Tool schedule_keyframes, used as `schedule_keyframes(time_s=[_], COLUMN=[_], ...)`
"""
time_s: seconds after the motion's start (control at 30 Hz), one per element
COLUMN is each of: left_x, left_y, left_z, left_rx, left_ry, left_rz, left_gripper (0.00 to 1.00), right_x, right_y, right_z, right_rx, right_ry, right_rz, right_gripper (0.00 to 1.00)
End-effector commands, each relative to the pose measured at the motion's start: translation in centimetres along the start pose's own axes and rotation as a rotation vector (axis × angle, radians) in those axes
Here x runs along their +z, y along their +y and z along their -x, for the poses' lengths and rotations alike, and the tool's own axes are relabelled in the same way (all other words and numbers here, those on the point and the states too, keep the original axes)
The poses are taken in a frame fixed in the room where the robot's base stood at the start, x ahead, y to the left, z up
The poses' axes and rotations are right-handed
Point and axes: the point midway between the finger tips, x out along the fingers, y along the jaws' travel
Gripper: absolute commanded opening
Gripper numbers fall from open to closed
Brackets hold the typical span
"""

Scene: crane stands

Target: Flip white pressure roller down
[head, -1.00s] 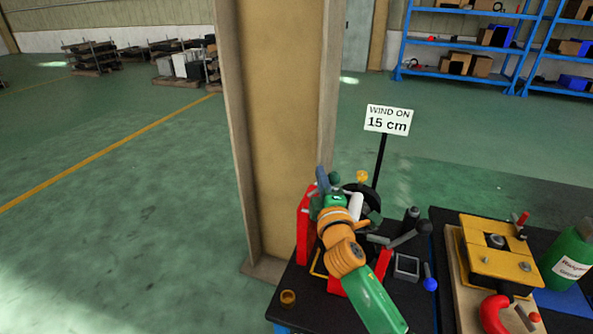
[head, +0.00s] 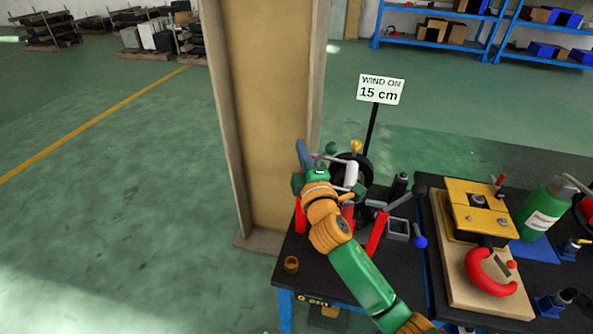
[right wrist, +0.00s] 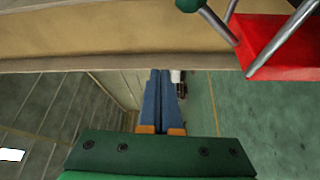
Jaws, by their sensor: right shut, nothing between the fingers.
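The white pressure roller (head: 350,175) stands raised and near upright on a thin grey bracket, in front of a black round drum or wheel (head: 367,172). It belongs to a red-framed stand (head: 377,232) on the table, partly hidden behind my right arm. My right gripper (head: 303,150) is left of the roller and apart from it, near the wooden post. Its blue fingers also show in the right wrist view (right wrist: 160,95), pressed together and empty. There, part of the red stand (right wrist: 275,40) with grey rods is at the upper right. My left gripper is out of view.
A wide wooden post (head: 262,120) rises close behind my right gripper. A "WIND ON 15 cm" sign (head: 380,90) stands behind the drum. A lever with a blue knob (head: 420,242), a yellow fixture (head: 478,207) and a green bottle (head: 543,212) are to the right.

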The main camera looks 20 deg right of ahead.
Motion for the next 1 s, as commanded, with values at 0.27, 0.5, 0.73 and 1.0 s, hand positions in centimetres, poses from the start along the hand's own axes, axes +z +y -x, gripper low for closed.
schedule_keyframes(time_s=[0.27,0.5,0.73,1.0], left_x=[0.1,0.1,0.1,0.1], left_y=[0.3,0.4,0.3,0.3], left_z=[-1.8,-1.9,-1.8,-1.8], left_rx=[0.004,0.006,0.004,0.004], left_ry=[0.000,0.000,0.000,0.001], left_rz=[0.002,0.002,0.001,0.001], left_gripper=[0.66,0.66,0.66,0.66], right_x=[-0.2,-0.3,-0.3,-0.3], right_y=[-1.5,-1.4,-1.4,-1.4], right_z=[5.1,6.2,6.2,6.1], right_rx=[-0.001,0.000,0.000,0.000], right_ry=[0.000,-0.001,-0.001,-0.001], right_rz=[0.000,0.001,0.001,0.001], right_gripper=[0.00,0.00,0.00,0.00])
